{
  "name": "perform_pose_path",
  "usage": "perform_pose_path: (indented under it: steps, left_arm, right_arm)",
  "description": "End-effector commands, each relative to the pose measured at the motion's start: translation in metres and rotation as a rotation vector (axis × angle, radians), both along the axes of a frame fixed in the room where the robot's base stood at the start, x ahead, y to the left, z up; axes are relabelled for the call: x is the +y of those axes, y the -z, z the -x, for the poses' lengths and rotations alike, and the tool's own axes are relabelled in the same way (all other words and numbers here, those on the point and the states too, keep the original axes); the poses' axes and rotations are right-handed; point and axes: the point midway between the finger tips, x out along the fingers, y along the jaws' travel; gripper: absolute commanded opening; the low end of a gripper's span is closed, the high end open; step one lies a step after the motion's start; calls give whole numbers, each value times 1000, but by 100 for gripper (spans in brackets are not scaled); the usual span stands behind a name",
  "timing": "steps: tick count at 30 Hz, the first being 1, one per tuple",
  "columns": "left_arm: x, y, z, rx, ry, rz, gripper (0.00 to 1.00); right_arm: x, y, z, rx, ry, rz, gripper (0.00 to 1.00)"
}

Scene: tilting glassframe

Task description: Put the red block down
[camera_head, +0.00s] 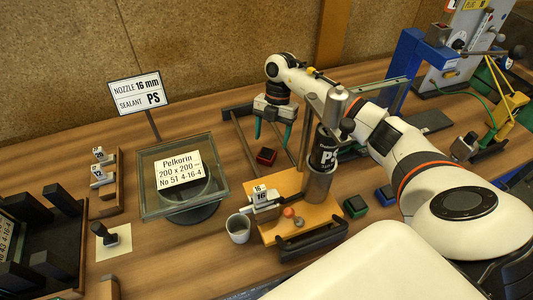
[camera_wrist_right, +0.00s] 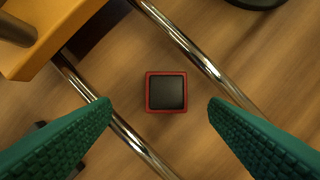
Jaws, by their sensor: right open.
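The red block (camera_head: 266,156), with a dark top, rests on the wooden table behind the yellow-orange board. In the right wrist view the red block (camera_wrist_right: 166,92) lies between two chrome rods, clear of both. My right gripper (camera_head: 272,135) is open, its teal fingers pointing down above the block. In the wrist view the right gripper's fingertips (camera_wrist_right: 160,104) are wide apart, one on each side of the block, with clear gaps and nothing held. My left gripper is out of view.
The orange board (camera_head: 280,228) carries a cartridge stand (camera_head: 321,180) and small parts. A glass frame (camera_head: 165,205) stands to the left, a grey cup (camera_head: 238,228) in front. A green block (camera_head: 355,206) and a blue block (camera_head: 384,195) lie right of the board.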

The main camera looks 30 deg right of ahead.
Motion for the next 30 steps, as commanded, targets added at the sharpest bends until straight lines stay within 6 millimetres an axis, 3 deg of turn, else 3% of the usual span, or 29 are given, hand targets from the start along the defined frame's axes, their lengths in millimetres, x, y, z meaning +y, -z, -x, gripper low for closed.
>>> perform_pose_path:
  steps: [5,12,21,30]
  left_arm:
    - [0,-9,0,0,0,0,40]
    - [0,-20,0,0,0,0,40]
    - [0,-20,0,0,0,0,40]
    - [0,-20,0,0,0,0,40]
  right_arm:
    - [6,13,0,4,-1,-2,69]
    - [17,46,2,3,-1,-1,69]
    - [18,53,2,0,-1,0,69]
    - [18,52,2,0,-1,0,22]
